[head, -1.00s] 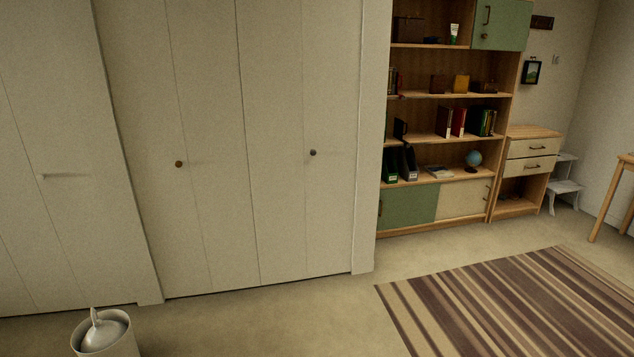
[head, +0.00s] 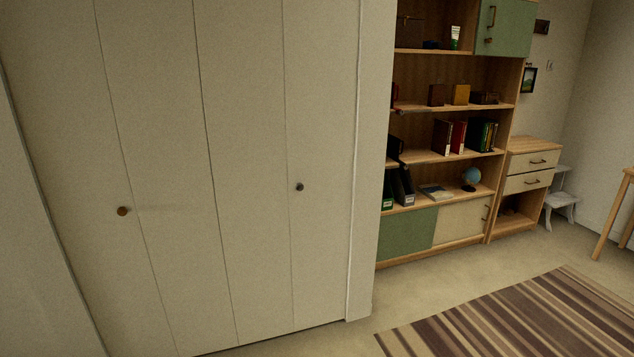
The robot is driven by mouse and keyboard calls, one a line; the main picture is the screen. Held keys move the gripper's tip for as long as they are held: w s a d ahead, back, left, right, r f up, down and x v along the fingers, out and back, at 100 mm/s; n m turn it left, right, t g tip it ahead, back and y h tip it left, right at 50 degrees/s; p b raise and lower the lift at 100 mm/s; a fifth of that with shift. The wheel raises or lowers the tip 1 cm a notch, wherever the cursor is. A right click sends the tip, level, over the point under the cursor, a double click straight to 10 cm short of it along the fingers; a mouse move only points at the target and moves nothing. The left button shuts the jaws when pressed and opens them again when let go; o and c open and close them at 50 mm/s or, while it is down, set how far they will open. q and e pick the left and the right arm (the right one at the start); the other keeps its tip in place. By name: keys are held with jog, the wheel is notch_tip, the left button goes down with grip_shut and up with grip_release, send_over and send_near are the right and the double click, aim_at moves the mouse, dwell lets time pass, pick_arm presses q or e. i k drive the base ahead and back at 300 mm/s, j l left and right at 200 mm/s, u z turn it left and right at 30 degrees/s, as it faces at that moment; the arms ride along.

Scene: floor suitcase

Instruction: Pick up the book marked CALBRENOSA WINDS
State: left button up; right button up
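Several books stand on the middle shelf of the wooden bookcase (head: 448,158) at the right of the head view. They include a dark brown book (head: 441,137), a red book (head: 458,137) and a dark green group (head: 482,134). A flat book (head: 436,192) lies on the lower shelf, left of a globe. The titles are too small to read, so I cannot tell which book is marked CALBRENOSA WINDS. Neither of my grippers is in view.
White folding closet doors (head: 250,190) fill the left side. A striped rug (head: 520,318) lies on the floor at the front right. A drawer unit (head: 528,170), a white step stool (head: 562,200) and a wooden table leg (head: 612,215) stand right of the bookcase. Bare carpet (head: 450,285) lies before the bookcase.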

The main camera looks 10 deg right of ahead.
aim_at(458, 129)
jog(key=i+l+z, duration=0.2)
jog(key=i+z, duration=0.8)
jog(key=i+j+z, duration=0.1)
jog(key=i+z, duration=0.4)
jog(key=i+u, duration=0.1)
jog(key=i, duration=0.45)
jog(key=i+l, duration=0.15)
jog(key=i, duration=0.35)
jog(key=i+l+u, duration=0.15)
jog(key=i, duration=0.4)
jog(key=i+l+u, duration=0.1)
jog(key=i+u, duration=0.3)
jog(key=i, duration=0.15)
jog(key=i+l+u, duration=0.2)
jog(key=i+u, duration=0.15)
jog(key=i, duration=0.15)
jog(key=i+l+u, duration=0.4)
jog(key=i, duration=0.1)
